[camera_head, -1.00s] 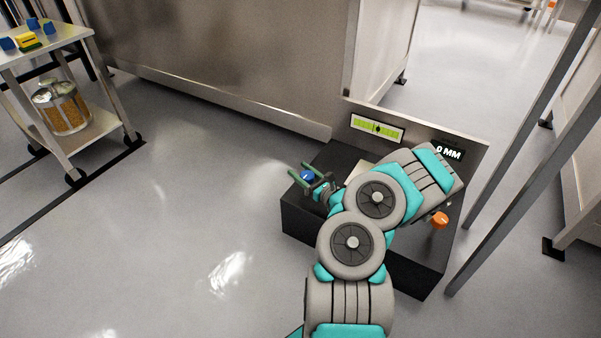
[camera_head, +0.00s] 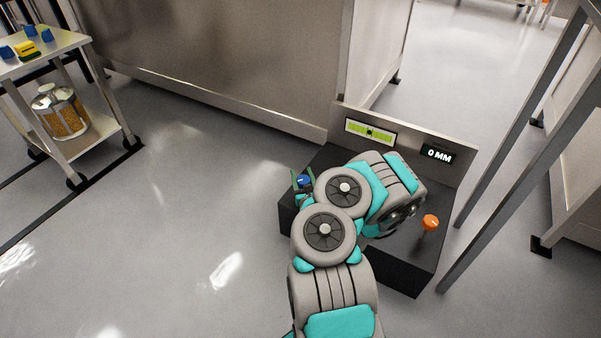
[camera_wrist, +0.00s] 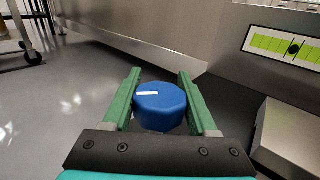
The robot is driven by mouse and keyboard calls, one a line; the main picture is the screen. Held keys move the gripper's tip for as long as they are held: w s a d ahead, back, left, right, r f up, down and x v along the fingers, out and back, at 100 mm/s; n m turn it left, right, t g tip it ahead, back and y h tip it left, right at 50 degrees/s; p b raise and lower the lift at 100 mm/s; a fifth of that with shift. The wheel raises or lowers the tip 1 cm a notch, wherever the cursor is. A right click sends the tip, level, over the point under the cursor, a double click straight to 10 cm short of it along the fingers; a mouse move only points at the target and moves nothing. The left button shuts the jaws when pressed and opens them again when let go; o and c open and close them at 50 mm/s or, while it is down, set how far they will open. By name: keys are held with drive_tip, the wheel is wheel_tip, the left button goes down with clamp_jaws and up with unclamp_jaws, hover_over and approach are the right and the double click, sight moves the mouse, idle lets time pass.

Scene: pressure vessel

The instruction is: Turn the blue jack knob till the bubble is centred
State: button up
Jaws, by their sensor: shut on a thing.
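The blue jack knob (camera_head: 304,181) stands at the left end of the black base. It also shows in the wrist view (camera_wrist: 160,107), with a white mark on its top. My gripper (camera_head: 302,174) has its green fingers on either side of the knob and is shut on it; the fingers (camera_wrist: 158,76) reach past it in the wrist view. The green level vial (camera_head: 370,132) is on the upright panel behind the base. Its dark bubble (camera_wrist: 293,48) lies close to the black centre line; the exact offset is too small to tell.
A display (camera_head: 438,155) on the panel reads 0 MM. An orange knob (camera_head: 430,223) stands on the right of the black base (camera_head: 400,268). Slanted metal posts rise at the right. A trolley (camera_head: 75,45) is at the far left, with clear floor between.

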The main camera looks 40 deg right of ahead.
drive_tip(key=shift+m+h, duration=0.3)
drive_tip(key=shift+h, duration=0.1)
drive_tip(key=o, duration=1.4)
drive_tip(key=shift+d, duration=0.1)
drive_tip(key=shift+s, duration=0.1)
drive_tip(key=shift+p+v, duration=1.25)
drive_tip(key=shift+v, duration=2.6)
drive_tip(key=shift+r, duration=0.1)
